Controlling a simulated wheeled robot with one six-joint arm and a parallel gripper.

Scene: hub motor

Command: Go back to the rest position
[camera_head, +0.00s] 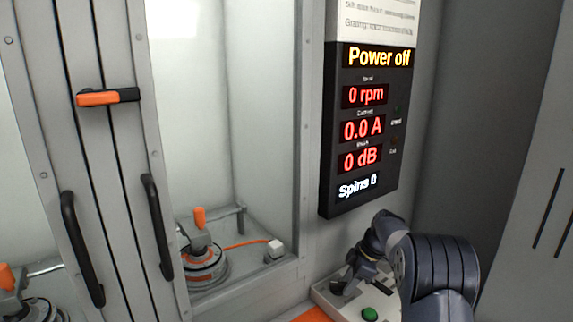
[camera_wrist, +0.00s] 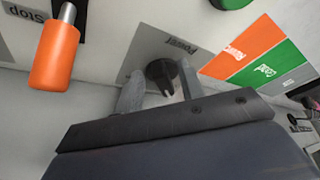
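My gripper (camera_head: 352,278) is low at the right in the head view, over a light control panel (camera_head: 320,294). In the wrist view my gripper (camera_wrist: 158,90) has its two grey fingers apart, one on each side of a black knob (camera_wrist: 160,70) on a plate marked Power. The fingers look clear of the knob, though I cannot tell the exact depth. The display (camera_head: 365,130) above reads Power off, 0 rpm, 0.0 A, 0 dB and Spins 0.
An orange handle (camera_wrist: 55,55) by a Stop label stands near the gripper at the left. A green button (camera_head: 369,314) is on the panel. Glass doors with black handles (camera_head: 157,227) and an orange latch (camera_head: 108,97) stand left. A motor (camera_head: 203,265) sits behind glass.

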